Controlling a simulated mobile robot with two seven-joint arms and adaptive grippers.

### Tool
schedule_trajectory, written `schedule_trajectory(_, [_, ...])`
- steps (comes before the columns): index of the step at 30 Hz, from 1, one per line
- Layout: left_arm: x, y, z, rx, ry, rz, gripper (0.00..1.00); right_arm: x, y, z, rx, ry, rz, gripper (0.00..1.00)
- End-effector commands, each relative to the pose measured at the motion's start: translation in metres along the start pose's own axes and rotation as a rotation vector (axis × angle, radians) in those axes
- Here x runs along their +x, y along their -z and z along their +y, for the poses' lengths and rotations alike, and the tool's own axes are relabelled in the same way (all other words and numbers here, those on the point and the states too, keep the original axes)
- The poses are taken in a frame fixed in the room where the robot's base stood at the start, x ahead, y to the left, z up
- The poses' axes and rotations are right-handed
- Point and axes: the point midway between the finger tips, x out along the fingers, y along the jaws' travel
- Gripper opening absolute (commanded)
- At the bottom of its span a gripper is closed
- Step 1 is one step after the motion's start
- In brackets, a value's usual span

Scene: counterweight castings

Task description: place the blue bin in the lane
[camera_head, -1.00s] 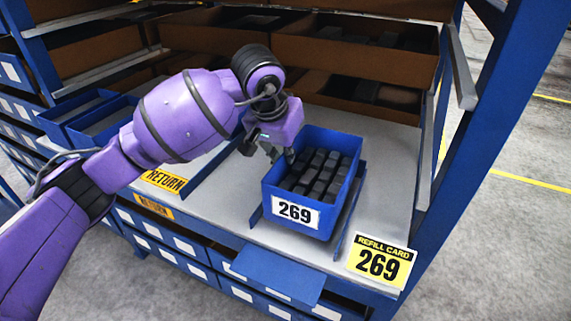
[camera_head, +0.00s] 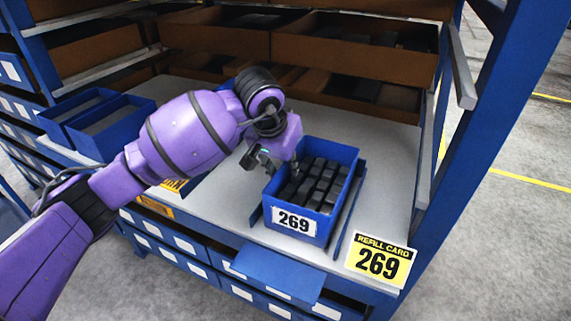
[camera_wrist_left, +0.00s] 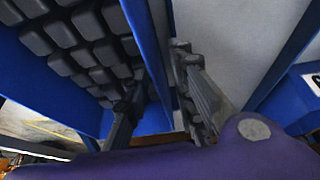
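The blue bin (camera_head: 323,232) is full of dark castings and carries a white 269 label. It sits upright between two low blue guide rails (camera_head: 349,213) on the grey shelf, behind the yellow 269 refill card (camera_head: 381,262). My left gripper (camera_head: 274,165) is at the bin's left wall. In the left wrist view the bin wall (camera_wrist_left: 147,45) runs between the fingers of this gripper (camera_wrist_left: 163,85), one inside over the castings, one outside. The outer finger looks apart from the wall. My right gripper is not in view.
Two empty blue bins (camera_head: 112,134) stand at the left, by a yellow return label partly hidden by my arm. Brown boxes (camera_head: 350,47) line the back. A blue upright (camera_head: 460,150) bounds the right. Bare shelf (camera_head: 388,165) lies right of the bin.

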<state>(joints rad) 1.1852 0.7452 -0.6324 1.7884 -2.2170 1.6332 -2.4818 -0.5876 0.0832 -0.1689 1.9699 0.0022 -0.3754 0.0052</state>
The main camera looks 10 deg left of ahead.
Motion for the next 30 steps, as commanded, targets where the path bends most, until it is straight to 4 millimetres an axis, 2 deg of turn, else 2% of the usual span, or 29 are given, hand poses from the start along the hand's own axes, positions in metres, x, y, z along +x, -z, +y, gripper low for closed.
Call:
schedule_trajectory(4, [-0.001, 0.001, 0.000, 0.000, 0.000, 0.000, 0.23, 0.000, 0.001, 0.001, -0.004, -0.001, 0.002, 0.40])
schedule_trajectory(8, [-0.011, 0.003, 0.000, 0.001, 0.001, 0.003, 0.23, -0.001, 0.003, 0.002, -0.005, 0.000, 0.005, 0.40])
schedule_trajectory(21, [-0.098, 0.002, -0.001, 0.001, 0.002, 0.001, 0.23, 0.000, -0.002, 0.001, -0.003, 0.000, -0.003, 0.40])
schedule_trajectory(24, [-0.111, 0.002, 0.000, 0.001, 0.000, 0.001, 0.23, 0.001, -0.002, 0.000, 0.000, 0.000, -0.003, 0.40])
schedule_trajectory(30, [-0.123, 0.001, 0.000, 0.000, 0.000, -0.001, 0.23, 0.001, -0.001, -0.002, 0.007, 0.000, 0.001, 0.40])
